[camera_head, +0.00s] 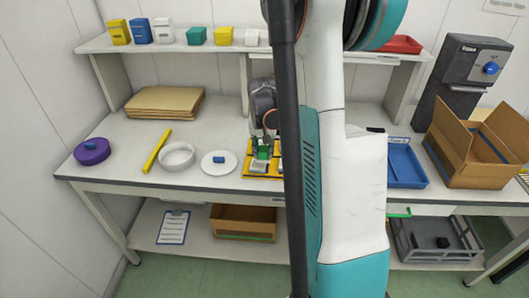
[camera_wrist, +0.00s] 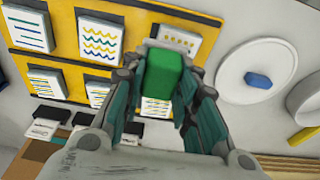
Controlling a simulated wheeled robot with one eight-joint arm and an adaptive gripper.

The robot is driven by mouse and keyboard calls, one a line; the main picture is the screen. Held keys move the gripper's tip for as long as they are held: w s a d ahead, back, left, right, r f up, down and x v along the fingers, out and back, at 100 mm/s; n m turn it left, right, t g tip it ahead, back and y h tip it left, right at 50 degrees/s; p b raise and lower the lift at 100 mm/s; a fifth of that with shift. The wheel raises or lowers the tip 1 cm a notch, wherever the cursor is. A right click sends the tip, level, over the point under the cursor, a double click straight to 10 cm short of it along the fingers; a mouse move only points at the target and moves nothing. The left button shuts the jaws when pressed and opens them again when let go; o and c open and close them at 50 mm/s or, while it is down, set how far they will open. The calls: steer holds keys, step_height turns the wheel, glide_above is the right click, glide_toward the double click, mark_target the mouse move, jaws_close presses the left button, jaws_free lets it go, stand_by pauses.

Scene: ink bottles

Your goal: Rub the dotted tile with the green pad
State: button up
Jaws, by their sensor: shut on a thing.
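My gripper (camera_wrist: 160,90) is shut on the green pad (camera_wrist: 161,74), which sits between its two fingers in the wrist view. In the head view, the green pad (camera_head: 263,152) shows below my gripper (camera_head: 265,140), over the yellow board (camera_head: 248,173). The dotted tile (camera_wrist: 180,39) is on the yellow board (camera_wrist: 63,57) in the wrist view, just beyond the pad, with its lower part hidden by pad and fingers. I cannot tell whether the pad touches it. A wavy-line tile (camera_wrist: 100,42) is left of it, with a striped tile (camera_wrist: 27,28) farther left.
A white plate with a blue block (camera_head: 218,158) stands just left of the board. A blue tray (camera_head: 410,181) and cardboard box (camera_head: 470,158) stand at right.

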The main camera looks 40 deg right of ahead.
steer(key=shift+r+p, duration=1.35)
steer(key=shift+r, duration=1.05)
